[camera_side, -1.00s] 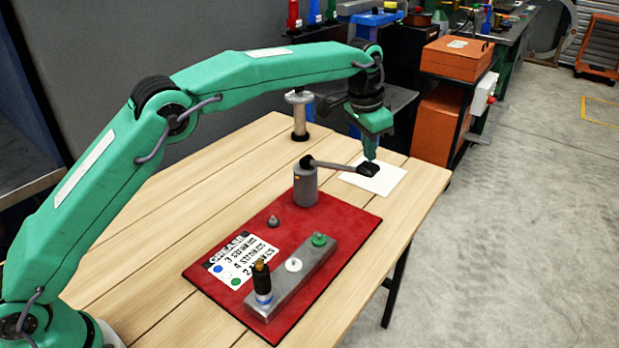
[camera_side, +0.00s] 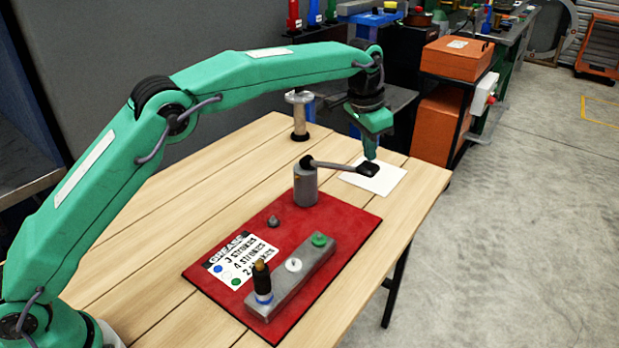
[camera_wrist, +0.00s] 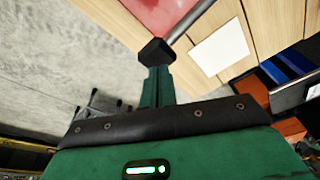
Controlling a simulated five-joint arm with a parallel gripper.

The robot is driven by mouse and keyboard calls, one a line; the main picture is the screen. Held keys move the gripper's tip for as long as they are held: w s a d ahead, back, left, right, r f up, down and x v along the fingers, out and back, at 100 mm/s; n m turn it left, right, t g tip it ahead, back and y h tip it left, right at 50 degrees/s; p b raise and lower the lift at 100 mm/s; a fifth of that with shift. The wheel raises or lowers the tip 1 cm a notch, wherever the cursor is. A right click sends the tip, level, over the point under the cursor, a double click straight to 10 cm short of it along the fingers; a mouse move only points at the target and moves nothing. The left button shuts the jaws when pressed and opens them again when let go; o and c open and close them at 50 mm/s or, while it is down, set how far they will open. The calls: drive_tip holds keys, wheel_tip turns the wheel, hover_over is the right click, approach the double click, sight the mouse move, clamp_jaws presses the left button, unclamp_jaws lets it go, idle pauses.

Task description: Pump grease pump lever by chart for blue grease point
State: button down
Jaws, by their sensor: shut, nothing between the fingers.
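The grease pump (camera_side: 305,187) is a grey cylinder at the back of the red mat. Its lever (camera_side: 335,166) points right, nearly level, ending in a black grip (camera_side: 368,170). My gripper (camera_side: 370,156) is shut and empty, pointing down at the grip; contact is unclear. In the wrist view the grip (camera_wrist: 157,51) sits at the tips of my gripper (camera_wrist: 158,72). The chart (camera_side: 240,261) reads 3 strokes for blue, 4 for white, 2 for green. A black coupler with a brass top (camera_side: 261,278) stands on the blue grease point (camera_side: 263,298).
The metal bar (camera_side: 290,283) also carries a white point (camera_side: 293,265) and a green point (camera_side: 319,240). A small grey cap (camera_side: 273,221) sits on the red mat (camera_side: 345,215). White paper (camera_side: 385,180) lies beyond the lever. A metal post (camera_side: 299,115) stands at the back.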

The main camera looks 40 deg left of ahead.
sight(364, 177)
drive_tip(key=shift+f, duration=0.1)
idle(0.3)
drive_tip(key=shift+a+f, duration=0.15)
drive_tip(key=shift+f, duration=3.65)
drive_tip(key=shift+r, duration=2.9)
wheel_tip(364, 177, up, 9)
drive_tip(key=shift+r, duration=0.2)
